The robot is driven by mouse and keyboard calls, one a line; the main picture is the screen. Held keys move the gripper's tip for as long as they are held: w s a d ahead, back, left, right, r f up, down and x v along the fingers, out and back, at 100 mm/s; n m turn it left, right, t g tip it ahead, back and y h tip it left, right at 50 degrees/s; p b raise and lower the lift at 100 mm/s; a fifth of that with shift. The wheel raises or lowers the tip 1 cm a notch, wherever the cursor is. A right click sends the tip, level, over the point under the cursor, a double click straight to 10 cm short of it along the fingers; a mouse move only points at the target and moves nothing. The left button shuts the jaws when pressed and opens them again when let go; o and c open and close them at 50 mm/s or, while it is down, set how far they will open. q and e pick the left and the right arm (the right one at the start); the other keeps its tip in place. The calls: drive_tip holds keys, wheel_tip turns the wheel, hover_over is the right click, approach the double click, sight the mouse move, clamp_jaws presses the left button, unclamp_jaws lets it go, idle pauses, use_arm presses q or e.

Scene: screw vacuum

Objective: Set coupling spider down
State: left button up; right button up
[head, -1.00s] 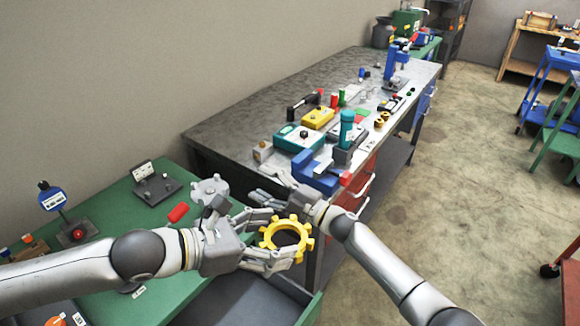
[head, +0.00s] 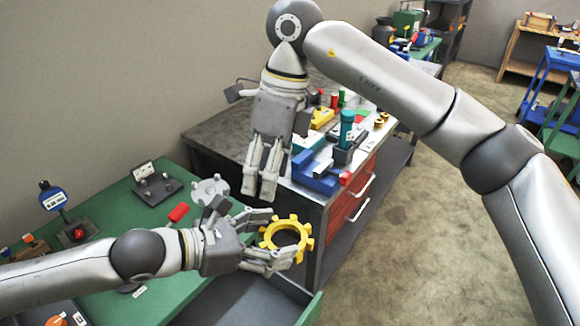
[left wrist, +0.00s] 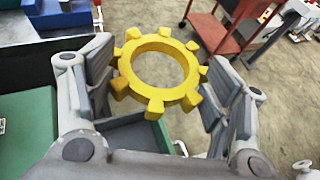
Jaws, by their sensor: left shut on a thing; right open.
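The coupling spider is a yellow toothed ring (head: 286,234). In the head view it is between the fingertips of my left gripper (head: 272,240), held above the front edge of the green bench. In the left wrist view the yellow ring (left wrist: 160,72) sits between the two finger pads, its open centre facing the camera. My left gripper is shut on it. My right gripper (head: 258,190) hangs fingers down, open and empty, above and behind the spider, in front of the grey workbench.
The green bench (head: 125,215) holds a grey gear-like part (head: 210,188), a red-handled item (head: 178,212) and a blue gauge (head: 50,194). An open grey drawer (head: 240,300) is below the spider. The grey workbench (head: 225,135) behind is crowded with tools.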

sight(290, 220)
use_arm(q)
drive_tip(key=shift+w, duration=0.1)
use_arm(e)
drive_tip(key=d+f, duration=0.1)
drive_tip(key=f, duration=0.3)
drive_tip(key=w+d+f+h, duration=0.1)
drive_tip(key=f, duration=0.3)
drive_tip(key=d+f+t+h, duration=0.1)
drive_tip(key=d+f, duration=0.1)
drive_tip(key=f, duration=0.2)
drive_tip(key=shift+w+f, duration=0.3)
drive_tip(key=shift+c, duration=0.5)
drive_tip(key=c, duration=1)
use_arm(q)
drive_tip(key=o, duration=1.5)
use_arm(e)
drive_tip(key=shift+c, duration=0.2)
use_arm(q)
drive_tip(key=shift+o, duration=0.2)
